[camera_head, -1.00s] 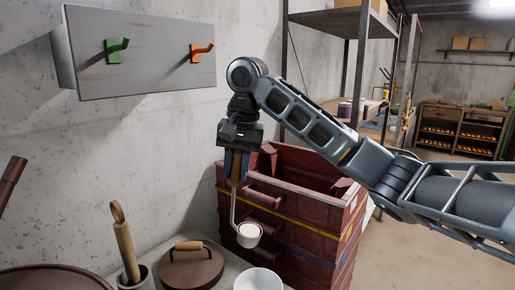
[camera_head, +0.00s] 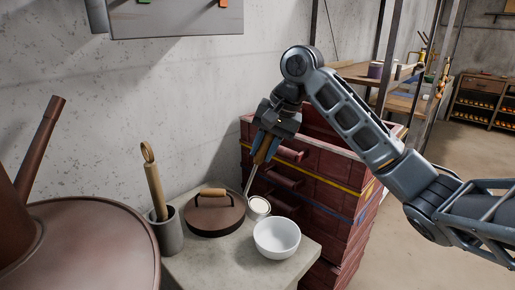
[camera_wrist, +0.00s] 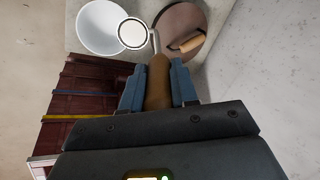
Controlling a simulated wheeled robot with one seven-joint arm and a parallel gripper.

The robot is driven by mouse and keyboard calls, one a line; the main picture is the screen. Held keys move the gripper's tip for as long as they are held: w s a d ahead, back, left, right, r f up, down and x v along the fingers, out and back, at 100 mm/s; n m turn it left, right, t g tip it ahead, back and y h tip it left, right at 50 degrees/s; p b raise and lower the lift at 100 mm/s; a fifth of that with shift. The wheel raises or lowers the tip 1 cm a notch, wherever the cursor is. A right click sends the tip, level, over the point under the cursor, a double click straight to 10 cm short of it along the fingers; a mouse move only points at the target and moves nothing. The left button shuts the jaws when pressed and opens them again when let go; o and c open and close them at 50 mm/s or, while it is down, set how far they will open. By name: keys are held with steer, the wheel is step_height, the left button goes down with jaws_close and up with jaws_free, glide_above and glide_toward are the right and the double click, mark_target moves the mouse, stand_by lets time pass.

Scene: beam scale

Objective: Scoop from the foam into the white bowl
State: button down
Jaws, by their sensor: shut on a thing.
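My gripper (camera_head: 266,146) is shut on the wooden handle of a ladle (camera_head: 249,181). The ladle's cup (camera_head: 259,205) hangs at the lower end and shows white content, seemingly the foam. In the head view the cup is just behind and left of the white bowl (camera_head: 277,239). In the wrist view the cup (camera_wrist: 132,33) overlaps the edge of the white bowl (camera_wrist: 100,30), and the brown handle (camera_wrist: 158,82) sits between the fingers (camera_wrist: 158,88). The bowl's visible inside looks empty. The foam's source is not clearly in view.
A brown lid (camera_head: 215,218) with a wooden grip lies left of the ladle on the pale counter (camera_head: 215,268). A grey pot (camera_head: 168,232) holds a wooden-handled tool. A large brown vessel (camera_head: 85,250) fills the lower left. Red drawers (camera_head: 335,185) stand behind right.

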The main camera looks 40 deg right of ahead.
steer(key=shift+t+y, duration=0.5)
steer(key=shift+t, duration=0.2)
steer(key=f+b, duration=0.1)
steer(key=s+d+f+b, duration=0.1)
steer(key=b, duration=0.1)
steer(key=s+f+b, duration=0.1)
steer(key=b, duration=0.1)
steer(key=shift+s+d+f, duration=0.15)
steer(key=shift+d+f, duration=0.1)
steer(key=shift+d, duration=0.1)
steer(key=shift+a+f, duration=0.1)
steer(key=shift+f, duration=0.25)
steer(key=shift+s, duration=0.1)
steer(key=shift+s+d+f+t+y+b, duration=0.2)
steer(key=shift+s+d+t+y+b, duration=0.1)
steer(key=shift+s+d+t, duration=0.35)
steer(key=shift+s+d+f+t+y+b, duration=0.15)
steer(key=shift+s+d+t+y+b, duration=0.2)
steer(key=shift+s, duration=0.45)
steer(key=shift+s+d+f+t+y+b, duration=0.25)
steer(key=shift+s+d+t, duration=0.3)
steer(key=shift+s, duration=0.2)
